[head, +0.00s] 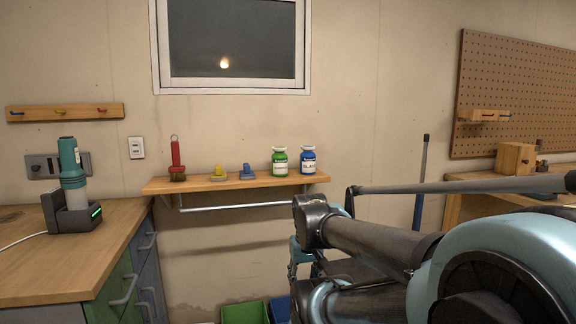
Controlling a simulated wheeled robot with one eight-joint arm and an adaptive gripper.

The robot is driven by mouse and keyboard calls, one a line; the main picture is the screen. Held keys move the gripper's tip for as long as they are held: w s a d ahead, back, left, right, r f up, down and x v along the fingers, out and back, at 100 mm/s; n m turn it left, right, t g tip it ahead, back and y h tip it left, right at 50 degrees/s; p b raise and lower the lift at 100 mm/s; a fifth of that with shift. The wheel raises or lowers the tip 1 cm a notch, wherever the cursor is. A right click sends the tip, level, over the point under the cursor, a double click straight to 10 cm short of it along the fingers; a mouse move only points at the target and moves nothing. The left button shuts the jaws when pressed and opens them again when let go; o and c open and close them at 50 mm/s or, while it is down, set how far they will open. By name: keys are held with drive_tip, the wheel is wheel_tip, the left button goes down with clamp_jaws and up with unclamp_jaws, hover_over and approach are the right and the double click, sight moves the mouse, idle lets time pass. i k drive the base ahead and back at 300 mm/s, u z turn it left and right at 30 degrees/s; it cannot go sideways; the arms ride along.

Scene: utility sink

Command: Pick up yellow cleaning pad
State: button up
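A small yellow cleaning pad (218,174) with a raised grip on top lies on the wooden wall shelf (162,186), between a red-handled brush (176,158) and a blue pad (247,173). My gripper (299,268) is partly visible below the shelf's right end, beside my dark arm link. It is apart from the pad, lower and to its right. Its fingers are mostly hidden by my arm, so whether it is open or shut does not show.
A green bottle (280,162) and a blue bottle (308,161) stand at the shelf's right end. A metal rail (235,207) runs below it. A wooden counter (80,259) with a teal device (70,165) is at left. Green (244,313) and blue bins stand below.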

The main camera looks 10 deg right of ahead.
sight(218, 175)
drive_tip(key=k, duration=1.15)
drive_tip(key=z, duration=0.4)
drive_tip(key=i, duration=1.05)
drive_tip(key=u, duration=0.65)
drive_tip(key=i, duration=0.7)
drive_tip(key=u, duration=0.5)
